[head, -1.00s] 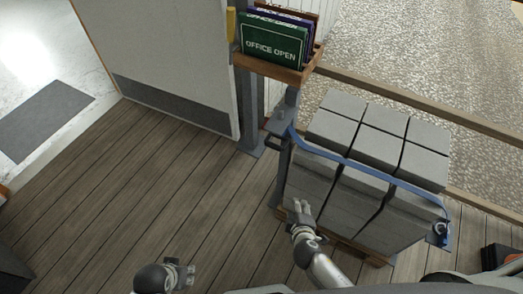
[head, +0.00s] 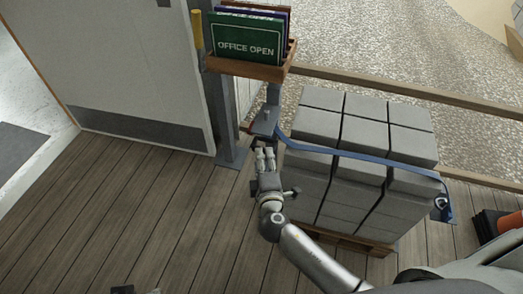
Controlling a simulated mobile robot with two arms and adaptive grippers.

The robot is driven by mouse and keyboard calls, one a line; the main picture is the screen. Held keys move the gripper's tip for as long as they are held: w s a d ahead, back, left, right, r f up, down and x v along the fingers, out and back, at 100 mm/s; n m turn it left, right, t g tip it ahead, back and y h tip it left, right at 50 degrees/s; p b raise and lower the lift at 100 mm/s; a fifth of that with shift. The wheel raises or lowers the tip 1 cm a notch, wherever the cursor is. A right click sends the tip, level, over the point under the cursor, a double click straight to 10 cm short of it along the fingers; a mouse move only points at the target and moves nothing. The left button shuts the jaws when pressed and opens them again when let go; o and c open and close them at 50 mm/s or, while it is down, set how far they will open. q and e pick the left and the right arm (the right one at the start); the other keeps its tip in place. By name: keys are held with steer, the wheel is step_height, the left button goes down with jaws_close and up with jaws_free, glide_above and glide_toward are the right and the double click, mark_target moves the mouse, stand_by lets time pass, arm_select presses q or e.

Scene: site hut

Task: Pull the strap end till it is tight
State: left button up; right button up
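A blue strap (head: 360,158) runs across the front of a stack of grey blocks (head: 345,183), from a fitting on a grey post (head: 264,122) at the left to a blue bracket with a hook (head: 441,206) at the right. My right gripper (head: 265,155) is just below the post fitting, fingers pointing up toward it. The strap's free end cannot be made out; the gripper covers the area under the fitting. I cannot tell whether the fingers hold anything. Only a sliver of my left gripper (head: 137,290) shows at the bottom edge, apart from the strap.
A wooden tray (head: 245,68) with signs, the front one green and reading "OFFICE OPEN" (head: 248,38), sits above the post. The blocks stand on a wooden pallet (head: 340,238). A door (head: 110,60) is at the left. An orange cone (head: 510,221) lies at the right. The plank floor at left is clear.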

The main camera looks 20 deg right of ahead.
steer(key=shift+b+x, duration=0.3)
steer(key=shift+x, duration=2.4)
steer(key=shift+c, duration=0.4)
steer(key=shift+f, duration=0.1)
jaws_close()
